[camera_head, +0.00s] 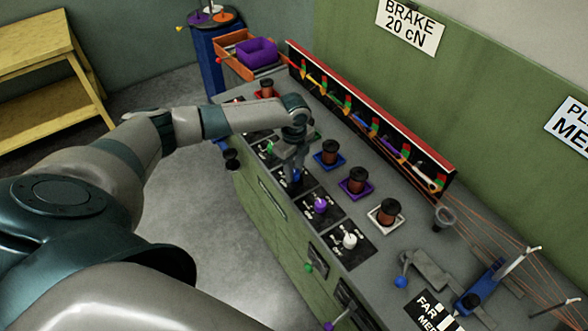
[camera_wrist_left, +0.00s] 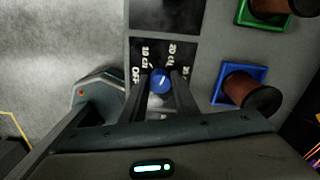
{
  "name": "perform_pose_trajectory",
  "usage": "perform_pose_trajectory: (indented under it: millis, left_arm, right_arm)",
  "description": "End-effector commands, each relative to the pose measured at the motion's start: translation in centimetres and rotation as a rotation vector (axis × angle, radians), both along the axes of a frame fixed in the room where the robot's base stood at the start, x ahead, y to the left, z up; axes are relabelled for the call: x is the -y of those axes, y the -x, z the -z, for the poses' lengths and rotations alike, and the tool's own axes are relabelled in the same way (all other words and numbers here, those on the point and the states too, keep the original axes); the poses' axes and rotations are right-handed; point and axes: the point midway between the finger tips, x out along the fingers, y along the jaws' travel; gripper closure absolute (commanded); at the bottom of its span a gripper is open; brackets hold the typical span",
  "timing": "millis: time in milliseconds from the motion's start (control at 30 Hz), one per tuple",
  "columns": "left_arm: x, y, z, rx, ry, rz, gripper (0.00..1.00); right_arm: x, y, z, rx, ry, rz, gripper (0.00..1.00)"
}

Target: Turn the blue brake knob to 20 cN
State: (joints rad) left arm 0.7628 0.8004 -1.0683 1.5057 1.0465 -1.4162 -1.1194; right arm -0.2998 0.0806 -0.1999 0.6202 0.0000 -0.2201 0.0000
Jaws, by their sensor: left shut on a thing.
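The blue brake knob (camera_wrist_left: 160,80) sits on a black dial plate (camera_wrist_left: 148,50) marked OFF, 10 cN and 20 cN. My left gripper (camera_wrist_left: 161,92) points down at the plate with one finger on each side of the knob, shut on it. A pale mark shows on the knob top, but it is too small to tell exactly which marking it points at. In the head view my left gripper (camera_head: 293,172) covers most of the knob. My right gripper is not in view.
A spool on a blue base (camera_head: 330,153) stands beside the dial. Purple (camera_head: 320,205) and white (camera_head: 349,240) knobs are on neighbouring plates. A red-edged rack (camera_head: 370,120) runs behind the spools. A wall sign (camera_head: 408,25) reads BRAKE 20 cN. Floor lies left of the bench.

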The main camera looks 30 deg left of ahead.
Motion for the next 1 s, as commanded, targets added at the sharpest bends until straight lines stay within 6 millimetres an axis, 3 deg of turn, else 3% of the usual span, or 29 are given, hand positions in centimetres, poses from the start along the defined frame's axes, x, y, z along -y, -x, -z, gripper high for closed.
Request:
perform_pose_trajectory:
  millis: [167,200,267,733,1000]
  left_arm:
    - [0.1,-0.1,-0.1,0.003,0.002,-0.001,0.95]
    - [0.1,-0.1,-0.1,0.003,0.002,-0.001,0.68]
    - [0.1,-0.1,-0.1,0.003,0.002,-0.001,0.54]
    - [0.0,-0.1,-0.5,0.002,0.001,-0.001,0.54]
    - [0.0,-0.2,-3.5,0.006,0.002,-0.001,0.54]
  right_arm:
    - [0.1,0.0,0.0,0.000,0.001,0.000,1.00]
    - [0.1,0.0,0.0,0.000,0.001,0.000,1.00]
    - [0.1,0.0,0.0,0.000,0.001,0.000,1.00]
    - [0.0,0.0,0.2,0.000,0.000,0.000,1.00]
    - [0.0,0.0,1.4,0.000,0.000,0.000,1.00]
